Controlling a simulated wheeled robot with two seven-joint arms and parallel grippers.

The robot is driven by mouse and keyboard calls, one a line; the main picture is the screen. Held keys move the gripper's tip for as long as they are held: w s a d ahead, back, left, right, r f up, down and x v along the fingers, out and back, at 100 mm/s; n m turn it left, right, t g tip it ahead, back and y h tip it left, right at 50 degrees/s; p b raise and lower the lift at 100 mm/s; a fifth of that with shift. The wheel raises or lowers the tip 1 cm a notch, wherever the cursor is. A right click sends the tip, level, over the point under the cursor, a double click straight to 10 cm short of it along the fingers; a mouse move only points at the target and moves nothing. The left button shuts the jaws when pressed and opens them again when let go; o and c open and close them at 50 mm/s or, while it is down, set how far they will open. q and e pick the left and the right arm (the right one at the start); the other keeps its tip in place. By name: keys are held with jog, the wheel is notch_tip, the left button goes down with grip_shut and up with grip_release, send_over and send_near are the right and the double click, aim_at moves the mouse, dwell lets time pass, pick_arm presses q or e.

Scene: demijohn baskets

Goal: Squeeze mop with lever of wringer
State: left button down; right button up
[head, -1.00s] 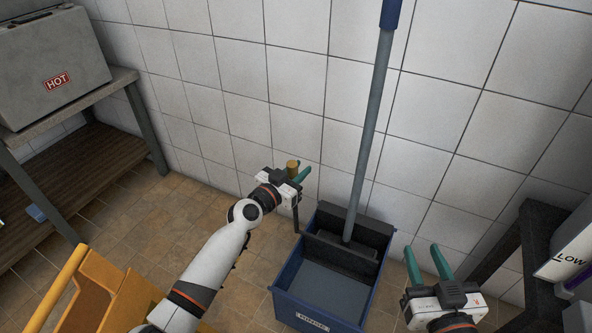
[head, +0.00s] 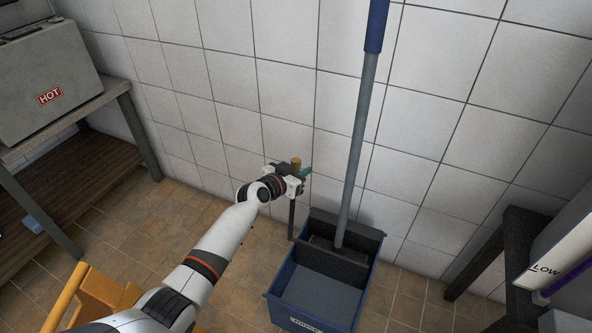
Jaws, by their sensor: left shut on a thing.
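The mop (head: 359,130) has a grey pole with a blue top and stands slightly tilted. Its lower end goes into the dark wringer (head: 365,229) at the back of the blue bucket (head: 312,319); the mop head is mostly hidden. The wringer's lever (head: 291,219) is a dark upright bar at the bucket's left side, with a yellow-brown grip (head: 296,162) on top. My left gripper (head: 304,174) is at the lever's upper end, shut on it just below the top of the grip. Its green fingers are partly hidden. My right gripper is out of view.
A shelf table (head: 121,88) with a grey box marked HOT (head: 45,70) stands at the left. A yellow object (head: 95,292) is at the lower left. A dark stand (head: 519,224) and a white thing marked LOW (head: 566,258) are at the right. The tiled wall is close behind.

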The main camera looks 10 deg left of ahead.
pick_arm(q)
jog(key=shift+w+f, duration=0.1)
jog(key=c, duration=1.2)
grip_release()
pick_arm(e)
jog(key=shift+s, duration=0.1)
pick_arm(q)
jog(key=p+v, duration=0.2)
jog(key=v, duration=0.1)
jog(key=shift+s+a+r, duration=0.15)
jog(key=shift+s+r, duration=0.1)
jog(key=shift+s, duration=0.05)
jog(key=p+v, duration=0.2)
jog(key=v, duration=0.6)
jog(key=shift+s, duration=0.15)
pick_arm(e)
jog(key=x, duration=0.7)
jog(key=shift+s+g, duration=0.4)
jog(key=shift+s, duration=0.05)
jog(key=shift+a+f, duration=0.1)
